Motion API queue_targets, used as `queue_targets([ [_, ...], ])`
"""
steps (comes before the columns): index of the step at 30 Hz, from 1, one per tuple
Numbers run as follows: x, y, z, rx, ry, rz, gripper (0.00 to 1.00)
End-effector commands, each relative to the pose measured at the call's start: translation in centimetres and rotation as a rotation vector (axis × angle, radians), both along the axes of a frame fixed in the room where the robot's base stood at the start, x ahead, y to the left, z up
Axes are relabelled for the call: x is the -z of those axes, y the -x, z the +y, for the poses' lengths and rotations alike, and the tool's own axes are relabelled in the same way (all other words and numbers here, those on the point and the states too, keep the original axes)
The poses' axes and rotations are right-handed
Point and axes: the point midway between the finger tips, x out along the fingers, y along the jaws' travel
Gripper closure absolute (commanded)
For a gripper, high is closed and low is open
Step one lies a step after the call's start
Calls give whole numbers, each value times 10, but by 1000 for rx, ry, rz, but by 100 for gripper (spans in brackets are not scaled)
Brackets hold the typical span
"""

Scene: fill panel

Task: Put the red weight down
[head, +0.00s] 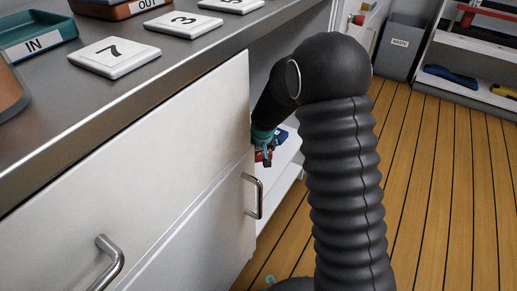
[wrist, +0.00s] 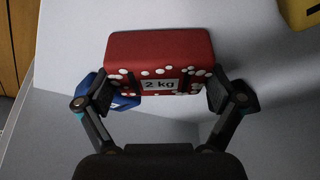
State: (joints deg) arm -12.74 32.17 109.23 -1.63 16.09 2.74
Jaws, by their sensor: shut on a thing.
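The red weight (wrist: 160,58), a block with a "2 kg" label and white dots, is between the two fingers of my gripper (wrist: 163,92) in the wrist view. The fingers press on its two short sides. In the head view my gripper (head: 264,142) reaches beside the white cabinet, and a bit of the red weight (head: 261,156) shows below it. A white shelf surface (wrist: 250,60) lies close to the weight; I cannot tell whether they touch.
A blue object (wrist: 122,98) is close to the left finger, partly hidden. A yellow object (wrist: 302,14) is at the upper right corner. The white cabinet (head: 190,140) with metal handles stands left of my arm. Wooden floor (head: 440,180) is clear at right.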

Motion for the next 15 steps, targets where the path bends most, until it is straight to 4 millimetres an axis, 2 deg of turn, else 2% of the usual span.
queue_targets([
  [1,-2,-2,1,0,-2,-8,76],
  [2,2,0,0,0,0,0,2],
  [15,-4,1,0,0,0,0,0],
])
